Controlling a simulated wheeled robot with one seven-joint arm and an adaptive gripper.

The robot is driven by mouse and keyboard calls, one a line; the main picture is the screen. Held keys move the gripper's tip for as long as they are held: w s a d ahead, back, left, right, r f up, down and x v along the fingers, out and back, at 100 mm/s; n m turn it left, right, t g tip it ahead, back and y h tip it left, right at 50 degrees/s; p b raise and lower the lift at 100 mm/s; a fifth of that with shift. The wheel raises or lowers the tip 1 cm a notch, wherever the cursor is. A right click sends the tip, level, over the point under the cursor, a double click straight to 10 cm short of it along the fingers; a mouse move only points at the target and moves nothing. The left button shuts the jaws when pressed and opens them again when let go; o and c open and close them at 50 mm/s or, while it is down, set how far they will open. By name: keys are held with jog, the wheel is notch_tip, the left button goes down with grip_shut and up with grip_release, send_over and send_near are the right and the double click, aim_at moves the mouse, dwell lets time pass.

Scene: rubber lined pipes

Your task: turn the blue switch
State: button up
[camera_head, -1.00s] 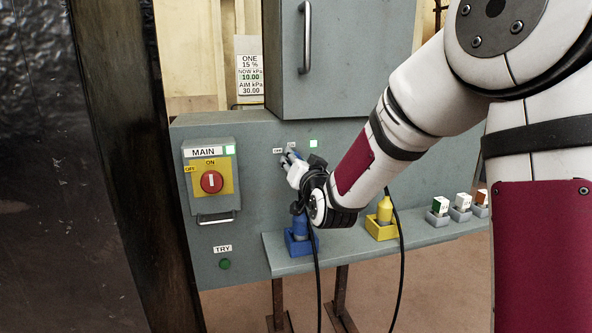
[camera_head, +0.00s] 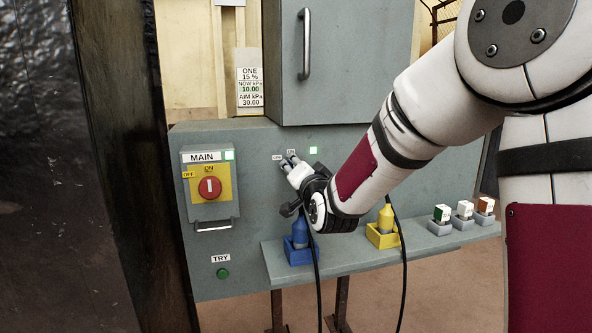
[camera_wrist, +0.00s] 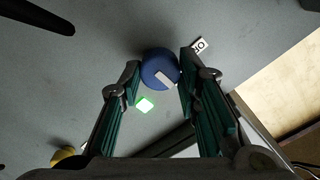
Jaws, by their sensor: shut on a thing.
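The blue switch is a round blue knob (camera_wrist: 153,72) with a pale bar on its face, set in the grey panel. In the wrist view it sits between the two fingertips of my gripper (camera_wrist: 161,63), which is shut on its sides. In the head view my gripper (camera_head: 290,163) is at the panel, beside a small lit green light (camera_head: 313,150), and its fingers hide the knob. Small white labels sit around the knob; one label (camera_wrist: 200,46) shows to its right in the wrist view.
Left on the panel is the MAIN switch with a red knob (camera_head: 209,187) and handle. A grey cabinet (camera_head: 345,60) overhangs above. A dark post (camera_head: 120,140) stands left.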

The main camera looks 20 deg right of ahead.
jog(key=o, duration=1.1)
jog(key=shift+o, duration=0.2)
jog(key=s, duration=1.2)
